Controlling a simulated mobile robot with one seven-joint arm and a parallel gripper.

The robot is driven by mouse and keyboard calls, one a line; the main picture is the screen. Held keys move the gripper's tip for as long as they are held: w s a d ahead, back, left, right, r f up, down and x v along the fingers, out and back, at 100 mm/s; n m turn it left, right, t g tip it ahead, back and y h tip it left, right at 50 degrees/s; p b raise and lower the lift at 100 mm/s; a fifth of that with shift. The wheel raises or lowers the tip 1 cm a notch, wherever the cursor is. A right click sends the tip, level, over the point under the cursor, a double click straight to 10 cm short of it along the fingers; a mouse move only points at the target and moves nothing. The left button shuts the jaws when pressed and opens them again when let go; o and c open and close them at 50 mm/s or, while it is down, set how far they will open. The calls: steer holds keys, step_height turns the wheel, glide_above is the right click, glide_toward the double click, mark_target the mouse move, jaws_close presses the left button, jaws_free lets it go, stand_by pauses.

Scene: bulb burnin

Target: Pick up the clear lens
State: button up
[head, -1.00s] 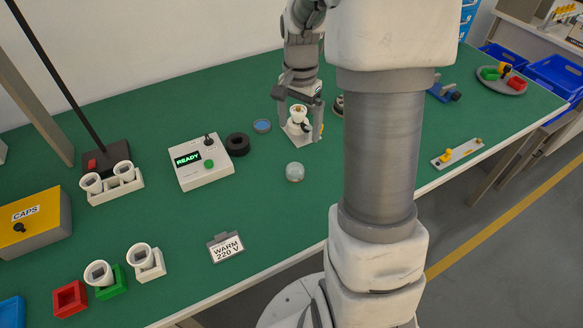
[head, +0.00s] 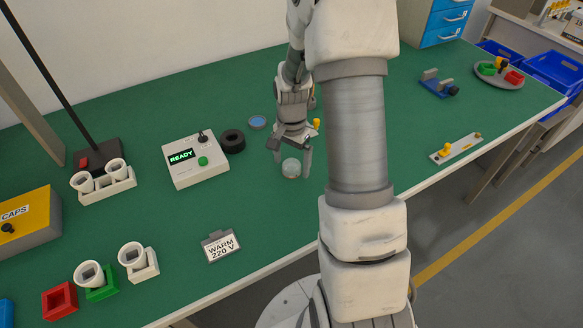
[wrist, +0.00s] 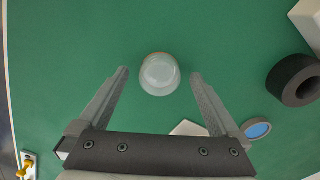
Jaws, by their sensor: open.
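The clear lens (head: 291,168) is a small pale, see-through dome lying on the green bench top. In the wrist view the lens (wrist: 160,74) lies just beyond and between the fingertips, with green showing on both sides. My gripper (head: 293,172) is above the bench at the lens, its fingers spread to either side of it. In the wrist view my gripper (wrist: 160,72) is open and empty. I cannot tell from these views how high the fingertips are above the bench.
A black ring (head: 232,141) and a blue disc (head: 257,122) lie behind and left of the lens. The READY box (head: 195,162) stands left. The WARM 220 V sign (head: 221,246) stands in front left. The bench around the lens is clear.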

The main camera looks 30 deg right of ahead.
mark_target(291, 163)
steer(key=shift+f, duration=0.35)
steer(key=c, duration=1.4)
steer(key=shift+r, duration=0.15)
step_height(291, 163, up, 4)
steer(key=shift+r+p, duration=0.25)
steer(key=shift+p, duration=0.2)
steer(key=shift+s+d+r+p, duration=0.55)
steer(key=shift+d+r+p, duration=0.2)
steer(key=shift+d+r, duration=1.1)
steer(key=shift+s+d+r+p, duration=0.55)
steer(key=shift+d+r+p, duration=0.15)
steer(key=shift+d+r, duration=1.15)
steer(key=shift+s+d+r+p, duration=0.55)
steer(key=shift+d+r+p, duration=0.2)
steer(key=shift+d+r, duration=1.05)
steer(key=shift+d+f, duration=0.1)
